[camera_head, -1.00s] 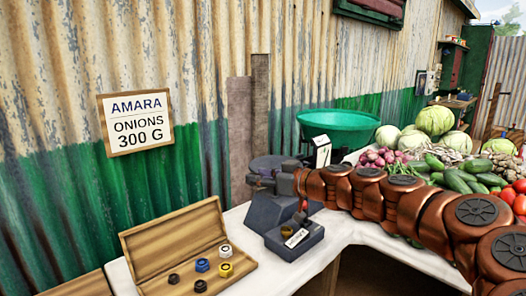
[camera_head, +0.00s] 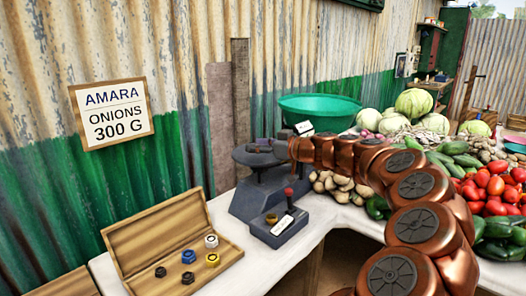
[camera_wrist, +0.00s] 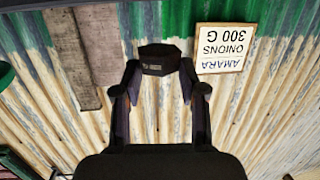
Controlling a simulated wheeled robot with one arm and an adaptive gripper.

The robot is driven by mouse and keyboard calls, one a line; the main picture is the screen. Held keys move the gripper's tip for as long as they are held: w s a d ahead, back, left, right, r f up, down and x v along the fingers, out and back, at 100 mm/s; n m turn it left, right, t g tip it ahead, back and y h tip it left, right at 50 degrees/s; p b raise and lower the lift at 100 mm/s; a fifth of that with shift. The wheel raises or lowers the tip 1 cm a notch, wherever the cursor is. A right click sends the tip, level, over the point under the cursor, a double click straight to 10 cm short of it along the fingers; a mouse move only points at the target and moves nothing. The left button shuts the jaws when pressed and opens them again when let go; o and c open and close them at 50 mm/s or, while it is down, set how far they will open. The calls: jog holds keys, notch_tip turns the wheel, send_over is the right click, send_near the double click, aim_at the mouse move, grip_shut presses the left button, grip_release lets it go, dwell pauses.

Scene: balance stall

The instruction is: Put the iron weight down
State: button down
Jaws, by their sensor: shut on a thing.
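The iron weight (camera_wrist: 161,60) is a dark, faceted block. In the wrist view it sits between the two fingers of my gripper (camera_wrist: 160,76), which is shut on it. In the head view my gripper (camera_head: 270,146) is small, at the left end of my copper arm. It is over or just beside the dark round plate (camera_head: 246,160) of the balance (camera_head: 262,196). I cannot make out the weight clearly there, nor whether it touches the plate. The green pan (camera_head: 318,110) is behind, to the right.
An open wooden case (camera_head: 160,243) holds several small weights, including a blue one (camera_head: 188,257) and a yellow one (camera_head: 212,260). A grey box (camera_head: 287,231) with a red-topped lever (camera_head: 289,193) stands before the balance. Vegetables (camera_head: 488,185) crowd the right. White cloth shows between case and box.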

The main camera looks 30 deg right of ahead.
aim_at(263, 159)
jog(key=shift+w+d+f, duration=0.15)
jog(key=shift+w+d, duration=0.55)
jog(key=shift+d, duration=0.2)
jog(key=shift+w+d+f, duration=0.15)
jog(key=shift+w+d, duration=0.55)
jog(key=shift+d, duration=0.2)
jog(key=shift+f+p, duration=0.35)
jog(key=shift+f, duration=1.35)
jog(key=shift+f+b, duration=0.15)
jog(key=shift+b, duration=0.15)
jog(key=c, duration=0.6)
grip_release()
jog(key=shift+r+p, duration=0.2)
jog(key=shift+p, duration=0.1)
jog(key=b+v, duration=0.1)
jog(key=v, duration=1.1)
jog(key=shift+s+f, duration=0.1)
